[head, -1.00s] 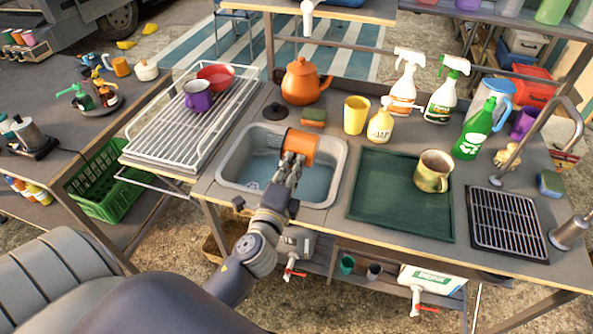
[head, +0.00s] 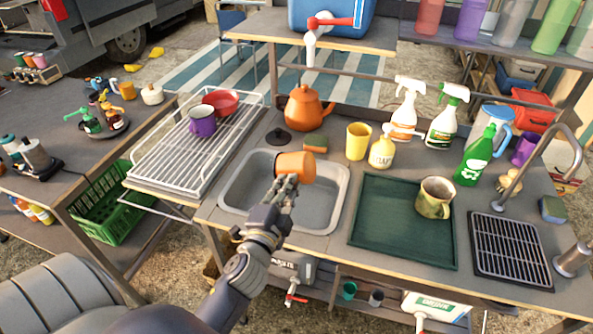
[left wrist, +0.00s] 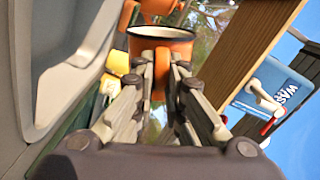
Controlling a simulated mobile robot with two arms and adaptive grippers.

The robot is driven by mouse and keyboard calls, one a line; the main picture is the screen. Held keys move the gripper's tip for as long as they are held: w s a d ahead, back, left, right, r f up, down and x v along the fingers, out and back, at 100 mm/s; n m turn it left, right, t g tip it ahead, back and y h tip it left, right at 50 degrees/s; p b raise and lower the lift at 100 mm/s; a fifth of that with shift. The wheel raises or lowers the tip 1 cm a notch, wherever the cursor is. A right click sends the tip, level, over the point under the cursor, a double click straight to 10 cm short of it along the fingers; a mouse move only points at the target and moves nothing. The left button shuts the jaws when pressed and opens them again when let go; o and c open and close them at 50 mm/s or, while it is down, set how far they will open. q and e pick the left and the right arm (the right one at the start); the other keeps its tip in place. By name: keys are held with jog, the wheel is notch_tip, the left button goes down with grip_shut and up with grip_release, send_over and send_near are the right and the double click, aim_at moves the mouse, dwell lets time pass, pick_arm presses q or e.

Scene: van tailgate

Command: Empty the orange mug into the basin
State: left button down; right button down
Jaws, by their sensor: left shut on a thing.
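The basin floor looks plain grey, and no stream shows at the mug's mouth. I cannot tell whether liquid is left inside. My right gripper is not in view.
An orange teapot (head: 307,110), a sponge (head: 315,144) and a yellow cup (head: 358,141) stand behind the basin. A dish rack (head: 165,160) is at its left. A green tray (head: 390,246) with a patterned mug (head: 434,199) is at its right.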

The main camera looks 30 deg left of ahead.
aim_at(293, 162)
pick_arm(q)
jog(key=shift+r+m+p, duration=0.3)
notch_tip(293, 162, up, 3)
jog(key=m+p, duration=0.6)
jog(key=m, duration=0.5)
jog(key=m+p, duration=0.1)
jog(key=m, duration=0.1)
jog(key=r+m+p, duration=0.1)
jog(key=m+p, duration=0.1)
jog(key=m, duration=0.1)
jog(key=m+p, duration=0.2)
jog(key=m, duration=0.1)
jog(key=shift+r, duration=0.4)
jog(key=shift+m+p, duration=0.4)
jog(key=shift+m, duration=0.7)
jog(key=shift+f, duration=0.15)
